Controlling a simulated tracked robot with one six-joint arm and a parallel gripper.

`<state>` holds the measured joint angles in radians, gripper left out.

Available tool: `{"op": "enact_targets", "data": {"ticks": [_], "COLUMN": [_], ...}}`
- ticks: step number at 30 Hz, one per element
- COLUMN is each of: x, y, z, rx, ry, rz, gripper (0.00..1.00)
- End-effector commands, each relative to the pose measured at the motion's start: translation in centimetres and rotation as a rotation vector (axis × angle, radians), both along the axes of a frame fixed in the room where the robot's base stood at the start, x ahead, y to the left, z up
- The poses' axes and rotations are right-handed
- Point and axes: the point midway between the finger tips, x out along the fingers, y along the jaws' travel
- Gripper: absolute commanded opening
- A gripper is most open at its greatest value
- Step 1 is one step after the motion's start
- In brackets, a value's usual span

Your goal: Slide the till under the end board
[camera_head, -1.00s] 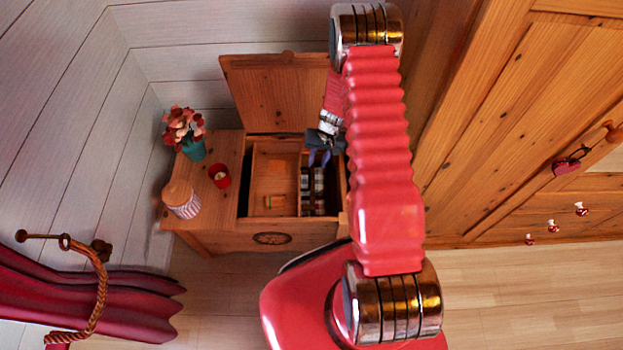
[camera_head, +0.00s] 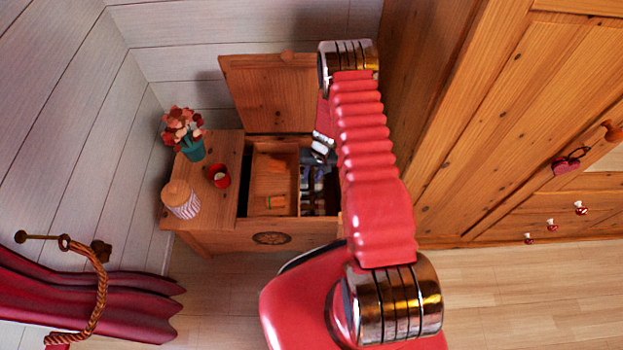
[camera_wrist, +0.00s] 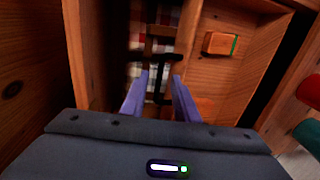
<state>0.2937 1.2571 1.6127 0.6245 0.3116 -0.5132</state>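The till (camera_head: 272,178), an open wooden tray, sits inside the chest, right beside the end board (camera_head: 229,150), the fixed top at the chest's left. The till also shows in the wrist view (camera_wrist: 222,80), with a small wooden block (camera_wrist: 220,43) in it. My gripper (camera_head: 318,172) is lowered into the chest's open right part, to the right of the till. In the wrist view its two purple fingers (camera_wrist: 160,76) are apart, with the right one near the till's side wall. I cannot tell whether it touches. Nothing is clearly held between them.
The chest's lid (camera_head: 265,95) stands open at the back. A flower vase (camera_head: 193,148), red mug (camera_head: 219,176) and striped jar (camera_head: 181,200) stand on the end board. A black object (camera_wrist: 160,75) and checked cloth (camera_wrist: 137,42) lie below the fingers. A wardrobe (camera_head: 500,120) stands right.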

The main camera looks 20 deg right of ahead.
Motion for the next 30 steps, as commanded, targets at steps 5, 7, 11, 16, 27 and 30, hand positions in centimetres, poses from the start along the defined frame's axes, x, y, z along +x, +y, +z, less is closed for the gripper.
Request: {"op": "enact_targets", "data": {"ticks": [5,7,11,16,27,30], "x": [0.1,0.1,0.2,0.3,0.2,0.2], "y": [0.4,0.5,0.6,0.7,0.7,0.7], "z": [-2.0,-2.6,-3.3,-3.5,-3.4,-3.4], "rx": [0.000,0.000,0.000,0.000,0.000,0.000], "ry": [0.001,0.001,0.000,0.000,0.000,0.000], "rz": [-0.001,-0.001,0.000,0.001,0.001,0.001], "gripper": [0.28,0.28,0.28,0.28,0.13,0.06]}}
